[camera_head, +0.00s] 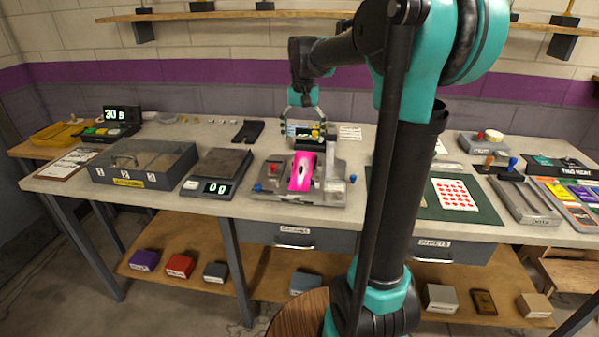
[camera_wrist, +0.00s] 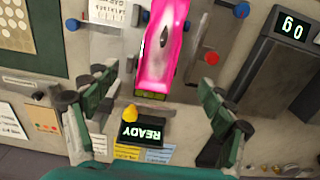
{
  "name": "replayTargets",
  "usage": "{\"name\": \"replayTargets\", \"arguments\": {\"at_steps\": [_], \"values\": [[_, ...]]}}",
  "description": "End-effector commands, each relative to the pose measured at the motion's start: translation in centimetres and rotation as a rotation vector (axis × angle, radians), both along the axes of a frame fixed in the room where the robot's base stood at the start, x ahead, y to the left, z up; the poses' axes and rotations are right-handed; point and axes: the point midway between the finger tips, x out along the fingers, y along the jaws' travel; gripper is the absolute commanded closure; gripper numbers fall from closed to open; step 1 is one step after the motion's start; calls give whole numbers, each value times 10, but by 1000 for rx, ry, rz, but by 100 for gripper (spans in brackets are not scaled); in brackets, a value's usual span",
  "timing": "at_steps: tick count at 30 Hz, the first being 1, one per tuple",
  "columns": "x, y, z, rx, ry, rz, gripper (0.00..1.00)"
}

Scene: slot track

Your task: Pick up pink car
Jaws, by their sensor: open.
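The pink car (camera_head: 301,171) sits on a grey metal fixture (camera_head: 330,193) on the bench, its length running front to back. In the wrist view the pink car (camera_wrist: 163,45) shows at the top middle, partly cut off by the frame edge. My gripper (camera_head: 302,122) is above the bench, behind the car in the head view. In the wrist view my gripper (camera_wrist: 160,88) has its two fingers spread wide, one on each side of the car's near end. It is open and empty. I cannot tell its exact height above the car.
A small READY display (camera_wrist: 142,133) with a yellow knob stands by the car's end. Red (camera_wrist: 211,58) and blue knobs flank the car. A scale (camera_head: 217,172) and a grey compartment box (camera_head: 143,165) stand left. A green mat (camera_head: 460,208) lies right.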

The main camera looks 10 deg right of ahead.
Motion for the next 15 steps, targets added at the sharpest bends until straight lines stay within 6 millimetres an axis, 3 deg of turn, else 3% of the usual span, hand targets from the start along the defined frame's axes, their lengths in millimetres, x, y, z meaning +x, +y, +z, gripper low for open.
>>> {"name": "replayTargets", "arguments": {"at_steps": [6, 15], "values": [[0, 0, -40, 0, 0, 0, 17], [0, 1, -62, 0, 0, 1, 17]]}}
